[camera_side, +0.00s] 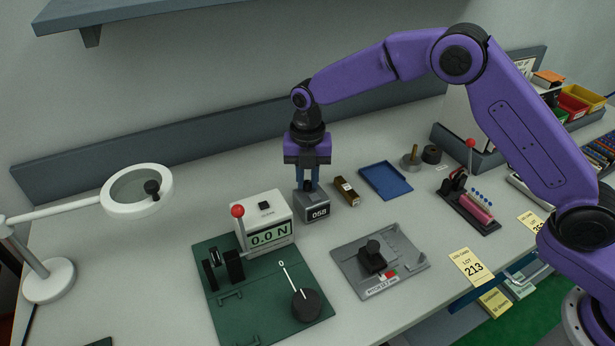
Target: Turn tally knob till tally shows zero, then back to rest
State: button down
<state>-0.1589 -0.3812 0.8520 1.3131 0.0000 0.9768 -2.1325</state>
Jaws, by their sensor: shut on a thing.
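The tally counter (313,205) is a small dark grey block on the bench, and its display reads 058. My gripper (307,184) points straight down above it, with its blue fingers at the counter's top. The fingers are shut on the tally knob, which is mostly hidden between them. I cannot tell the knob's angle.
A green base with a force gauge (265,222) reading 0.0 N, a red-ball lever (238,212) and a black dial (306,304) is in front left. A brown block (346,190) and blue tray (386,180) lie to the right. A grey fixture (380,262) is in front.

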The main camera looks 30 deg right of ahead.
aim_at(308, 182)
jog(key=shift+m, duration=0.6)
jog(key=c, duration=1)
grip_release()
jog(key=shift+r, duration=0.1)
notch_tip(308, 182, up, 17)
jog(key=shift+r, duration=0.15)
